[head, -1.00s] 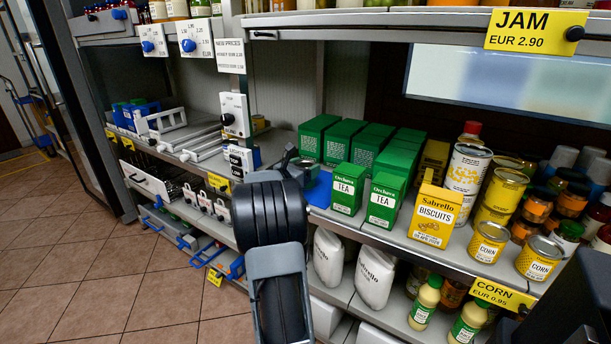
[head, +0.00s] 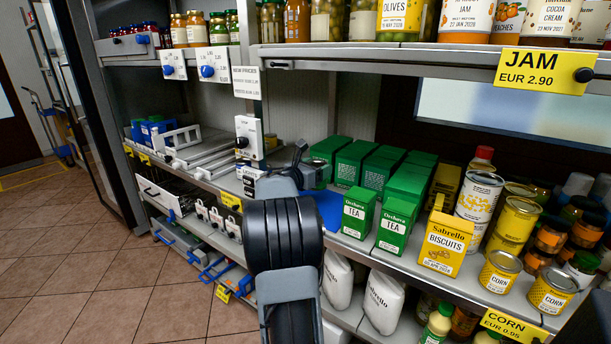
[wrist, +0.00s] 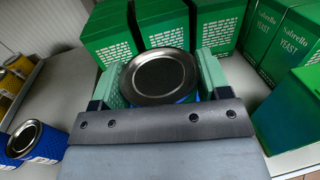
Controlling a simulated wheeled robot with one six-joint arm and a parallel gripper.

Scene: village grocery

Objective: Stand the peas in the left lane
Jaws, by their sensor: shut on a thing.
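My gripper (wrist: 160,78) is shut on a can (wrist: 160,72) in the wrist view, with one green finger on each side. The can stands upright, its grey metal lid toward the camera and a strip of blue label showing below. Its wording is hidden, so I cannot tell that it is the peas. In the head view my gripper (head: 303,172) is partly hidden by my arm, over the shelf left of the green tea boxes. A second blue can (wrist: 38,142) is at lower left in the wrist view. I cannot make out the left lane.
Green boxes (wrist: 160,25) stand close behind the held can, with more to the right. Yellow cans (wrist: 12,80) stand at the left. In the head view a blue flat patch (head: 328,208) lies beside the tea boxes (head: 357,212). White racks (head: 190,150) are further left.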

